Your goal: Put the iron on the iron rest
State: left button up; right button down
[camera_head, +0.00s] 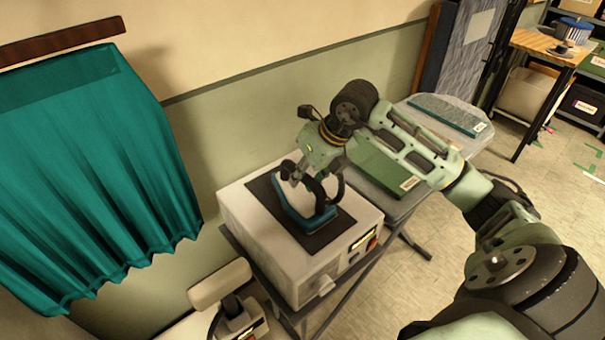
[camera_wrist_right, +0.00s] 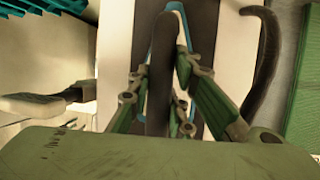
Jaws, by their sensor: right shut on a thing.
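The iron (camera_head: 302,213) is teal with a dark handle. It is over the dark mat of the iron rest (camera_head: 262,190), a white box with controls on its front. Whether the iron touches the mat I cannot tell. My right gripper (camera_head: 291,176) is shut on the iron's handle. In the right wrist view the fingers (camera_wrist_right: 168,85) close on both sides of the dark handle (camera_wrist_right: 160,70), with the iron's blue edge (camera_wrist_right: 176,8) showing beyond. The left gripper is not in view.
A grey ironing board (camera_head: 400,208) stands right of the rest, with a green folded cloth (camera_head: 385,172) and another board-like piece (camera_head: 450,114) on it. A teal curtain (camera_head: 90,180) hangs at left. A white device (camera_head: 225,300) stands at the lower left. Shelves and a wooden table (camera_head: 540,42) are at back right.

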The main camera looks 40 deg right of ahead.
jog(key=c, duration=1.6)
grip_release()
jog(key=shift+r, duration=0.1)
jog(key=b+v, duration=0.1)
jog(key=v, duration=1.1)
jog(key=shift+b, duration=0.3)
